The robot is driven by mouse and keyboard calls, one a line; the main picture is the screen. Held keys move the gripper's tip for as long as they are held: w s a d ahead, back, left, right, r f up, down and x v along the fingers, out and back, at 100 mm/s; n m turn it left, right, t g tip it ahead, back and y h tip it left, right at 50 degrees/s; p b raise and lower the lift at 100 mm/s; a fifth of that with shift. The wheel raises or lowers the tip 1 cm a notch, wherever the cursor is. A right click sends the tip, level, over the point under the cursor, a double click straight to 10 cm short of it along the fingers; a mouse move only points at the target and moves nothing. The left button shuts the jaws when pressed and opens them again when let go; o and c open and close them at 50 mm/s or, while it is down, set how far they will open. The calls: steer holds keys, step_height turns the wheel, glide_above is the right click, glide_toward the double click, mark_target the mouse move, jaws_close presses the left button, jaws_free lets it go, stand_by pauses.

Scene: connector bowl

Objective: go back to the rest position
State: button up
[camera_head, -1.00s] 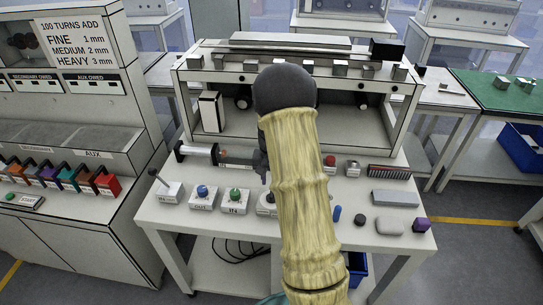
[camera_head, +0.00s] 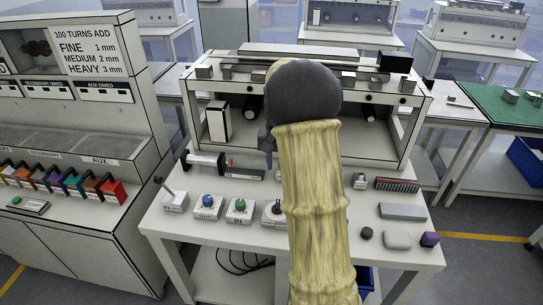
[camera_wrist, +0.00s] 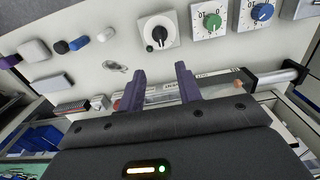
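My gripper (camera_wrist: 161,86) shows in the wrist view with its two dark purple fingers well apart. Nothing is seen between them, only the bench top and a labelled strip behind. In the head view my arm rises in front of the bench, and its wide sleeve and dark joint hide most of my gripper. Only a small dark part shows at the arm's left edge, above the bench top. The white workbench (camera_head: 170,228) stands below and beyond my arm.
Green (camera_head: 239,204) and blue (camera_head: 207,200) knob boxes stand left of my arm, near a cylinder (camera_head: 203,160). A grey block (camera_head: 402,211) and a purple block (camera_head: 430,239) lie at the right. A shelf frame (camera_head: 415,105) stands behind. A cabinet (camera_head: 95,225) is at the left.

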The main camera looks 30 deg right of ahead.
steer(key=s+a+n+t+p, duration=0.1)
steer(key=s+a+n, duration=0.5)
steer(key=s+a, duration=0.9)
steer(key=s+t, duration=0.1)
steer(key=s, duration=0.3)
steer(key=shift+a+f+n+t, duration=0.25)
steer(key=shift+f+n+t, duration=0.05)
steer(key=shift+n, duration=0.1)
